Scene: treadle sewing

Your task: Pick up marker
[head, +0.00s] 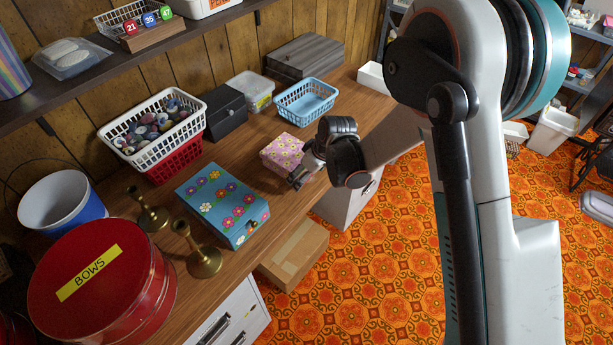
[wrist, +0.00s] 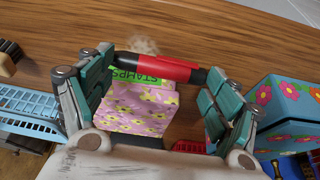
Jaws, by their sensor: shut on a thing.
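The marker (wrist: 165,68), red with black ends, shows in the wrist view. It lies crosswise between the teal-padded fingers of my gripper (wrist: 158,84), which is shut on it near its two ends. Behind it in that view is a pink floral box with a green STAMPS label. In the head view my gripper (head: 299,180) is low over the wooden desk, beside the pink floral box (head: 281,153). The marker cannot be made out in the head view. Whether it still touches the desk is unclear.
A blue floral box (head: 222,203) and two brass candlesticks (head: 203,259) stand nearer on the desk (head: 262,188). A light-blue basket (head: 306,101) stands behind my gripper. A red BOWS tin (head: 103,283) is at lower left. The desk's front edge is close to my gripper.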

